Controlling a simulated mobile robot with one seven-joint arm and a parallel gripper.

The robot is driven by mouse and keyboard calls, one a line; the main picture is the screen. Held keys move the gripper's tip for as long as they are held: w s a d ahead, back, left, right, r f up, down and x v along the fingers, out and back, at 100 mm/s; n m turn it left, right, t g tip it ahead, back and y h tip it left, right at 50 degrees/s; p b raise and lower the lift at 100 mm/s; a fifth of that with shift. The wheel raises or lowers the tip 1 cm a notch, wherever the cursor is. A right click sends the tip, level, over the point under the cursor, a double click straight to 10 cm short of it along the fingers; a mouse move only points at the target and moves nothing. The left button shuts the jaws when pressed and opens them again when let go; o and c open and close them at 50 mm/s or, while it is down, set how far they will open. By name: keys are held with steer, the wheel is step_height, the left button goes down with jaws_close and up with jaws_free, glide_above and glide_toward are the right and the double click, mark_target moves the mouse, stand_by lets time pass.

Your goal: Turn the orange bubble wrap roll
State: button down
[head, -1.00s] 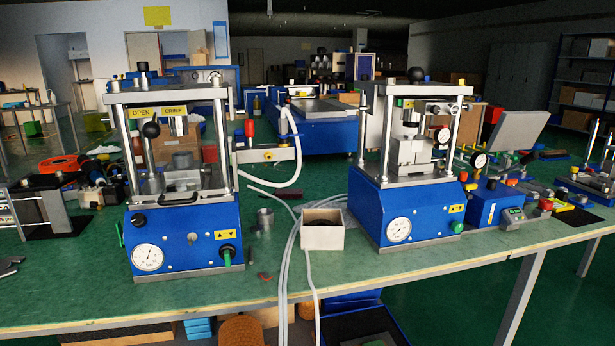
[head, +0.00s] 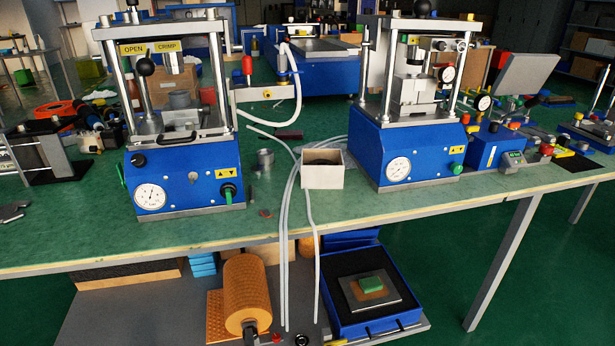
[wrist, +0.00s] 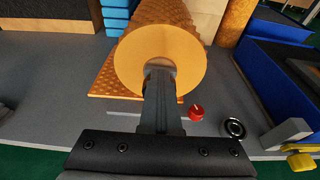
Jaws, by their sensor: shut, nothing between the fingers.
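The orange bubble wrap roll (head: 246,285) lies on the grey shelf under the bench, its round end facing me, with a flat length of wrap (head: 216,305) beside it on the left. In the wrist view the roll's smooth end disc (wrist: 185,55) fills the upper middle. My gripper (wrist: 160,70) is shut and empty, its fingertips in front of the disc near its centre. I cannot tell whether they touch it. The fingers hide the lower middle of the disc.
The green bench top (head: 80,225) overhangs the shelf.

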steer(key=shift+s+a+f, duration=0.15)
steer(key=shift+a, duration=0.45)
stand_by(0.4)
steer(key=shift+a+r, duration=0.15)
steer(key=shift+r, duration=0.2)
steer(key=f+p+v, duration=0.1)
steer(key=p+v, duration=0.2)
steer(key=v, duration=0.3)
steer(key=shift+s+f, duration=0.15)
steer(key=shift+f, duration=0.05)
